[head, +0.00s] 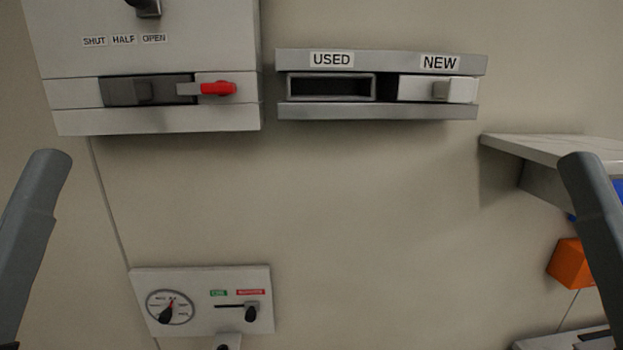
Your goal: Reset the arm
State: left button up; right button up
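Grey links of my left arm (30,225) show at the left edge, upright and leaning outward toward the bottom. Grey links of my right arm (592,210) show at the right edge in a similar pose. The arms stand apart on either side of the view. Neither gripper's fingers can be seen, so what they hold is hidden.
A panel (155,55) marked SHUT, HALF, OPEN has a red-tipped lever (218,88). Beside it is a USED/NEW drawer unit (380,111). A dial panel (203,328) is low left. A shelf (540,147) and orange block (570,264) are right. The middle wall is bare.

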notch_tip(320, 180, up, 28)
jog(key=p, duration=2.8)
